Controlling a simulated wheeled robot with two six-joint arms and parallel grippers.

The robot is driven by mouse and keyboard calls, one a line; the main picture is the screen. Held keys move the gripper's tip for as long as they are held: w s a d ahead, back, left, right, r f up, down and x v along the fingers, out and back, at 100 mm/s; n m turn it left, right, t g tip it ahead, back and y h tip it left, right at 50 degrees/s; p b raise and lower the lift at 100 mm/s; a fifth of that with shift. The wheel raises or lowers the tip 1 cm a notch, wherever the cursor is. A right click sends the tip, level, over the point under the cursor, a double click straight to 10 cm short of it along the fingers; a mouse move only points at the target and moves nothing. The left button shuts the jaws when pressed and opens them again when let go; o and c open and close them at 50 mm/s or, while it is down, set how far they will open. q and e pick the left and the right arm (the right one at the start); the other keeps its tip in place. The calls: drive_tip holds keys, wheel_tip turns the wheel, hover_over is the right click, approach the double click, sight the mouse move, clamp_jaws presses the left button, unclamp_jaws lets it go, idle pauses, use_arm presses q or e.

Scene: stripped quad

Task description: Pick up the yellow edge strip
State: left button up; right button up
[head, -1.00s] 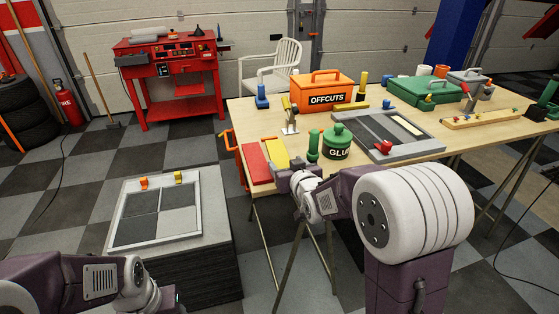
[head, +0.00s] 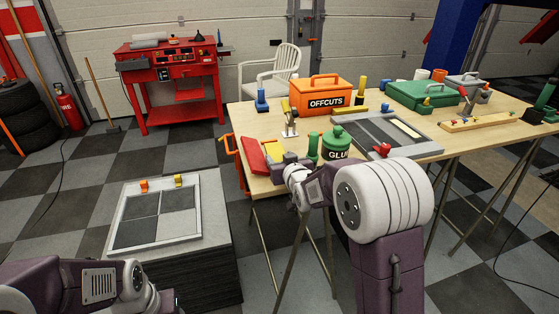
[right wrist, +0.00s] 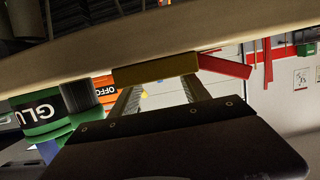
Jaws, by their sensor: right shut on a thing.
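The yellow edge strip (head: 273,150) is at the left end of the workbench in the head view, partly hidden by my right gripper (head: 283,167). In the right wrist view the strip (right wrist: 155,71) lies across the fingers of my right gripper (right wrist: 160,90), which is shut on it. A red strip (head: 255,157) is just left of the yellow one and looks tilted; it also shows in the right wrist view (right wrist: 225,66). My left gripper (head: 170,301) is at the bottom left, its fingers too small to judge.
A green glue pot (head: 337,145) and an orange offcuts box (head: 322,95) stand close by on the workbench (head: 240,118). A grey framed tray (head: 407,148) lies farther right. A low stand (head: 213,215) bears a quartered panel (head: 158,212) with orange and yellow pieces.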

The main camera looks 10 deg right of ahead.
wheel_tip(320, 180, up, 9)
drive_tip(key=p, duration=0.2)
drive_tip(key=shift+d+f+p, duration=0.1)
drive_tip(key=shift+f+p, duration=0.05)
drive_tip(key=shift+p, duration=0.25)
clamp_jaws()
drive_tip(key=shift+w, duration=0.15)
